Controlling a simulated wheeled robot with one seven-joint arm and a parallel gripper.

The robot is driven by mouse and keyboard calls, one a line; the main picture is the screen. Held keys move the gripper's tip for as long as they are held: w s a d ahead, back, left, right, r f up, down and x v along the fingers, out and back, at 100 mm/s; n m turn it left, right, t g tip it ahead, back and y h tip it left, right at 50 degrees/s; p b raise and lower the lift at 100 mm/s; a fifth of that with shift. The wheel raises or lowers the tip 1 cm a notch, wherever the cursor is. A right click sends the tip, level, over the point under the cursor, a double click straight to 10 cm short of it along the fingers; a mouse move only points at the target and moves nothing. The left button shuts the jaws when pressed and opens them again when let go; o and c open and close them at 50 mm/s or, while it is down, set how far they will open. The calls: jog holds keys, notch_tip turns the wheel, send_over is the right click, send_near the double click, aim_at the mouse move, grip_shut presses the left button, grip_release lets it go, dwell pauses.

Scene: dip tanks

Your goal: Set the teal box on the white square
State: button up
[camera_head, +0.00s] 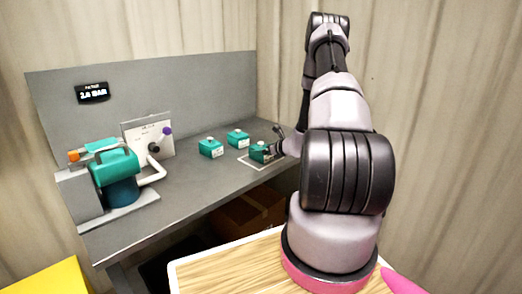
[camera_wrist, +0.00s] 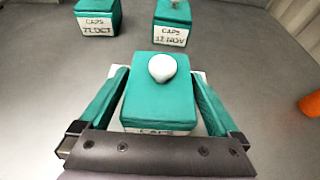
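A teal box (camera_wrist: 160,95) with a white knob on top and a white front label lies between the fingers of my gripper (camera_wrist: 160,85) in the wrist view. Narrow gaps show between the box and both fingers, so my gripper is open around it. In the head view the box (camera_head: 259,152) stands within the white square (camera_head: 246,162), seen as a pale outline on the bench. Some white surface also shows beside the box in the wrist view. My gripper (camera_head: 272,148) reaches the box from the right. The label is partly hidden by my gripper.
Two similar teal boxes (camera_head: 211,148) (camera_head: 238,138) stand on the grey bench (camera_head: 195,185); their labels read CAPS. A teal pump (camera_head: 115,170) and a white panel with knobs (camera_head: 140,135) stand at left. An orange object (camera_wrist: 310,105) shows at the wrist view's right edge.

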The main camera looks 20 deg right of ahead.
jog(key=shift+r, duration=0.1)
jog(key=shift+s+r, duration=0.15)
jog(key=shift+s, duration=0.05)
jog(key=v, duration=1.1)
jog(key=shift+s+d+r, duration=0.1)
jog(key=shift+r, duration=0.05)
jog(key=s+a+r+n+g+y, duration=0.3)
jog(key=a+r+n, duration=0.4)
jog(key=a+r, duration=0.3)
jog(key=s+a+r+n+g+y, duration=0.2)
jog(key=s+a+r+n+g, duration=0.1)
jog(key=a+r+n, duration=0.55)
jog(key=s+a+r+n+h, duration=0.3)
jog(key=s+r+n+h, duration=0.4)
jog(key=s+r+n, duration=0.5)
jog(key=s+r, duration=0.4)
jog(key=s, duration=0.4)
jog(key=shift+s+a+r+h, duration=0.2)
jog(key=shift+s+r+h, duration=0.1)
jog(key=shift+s+r, duration=0.05)
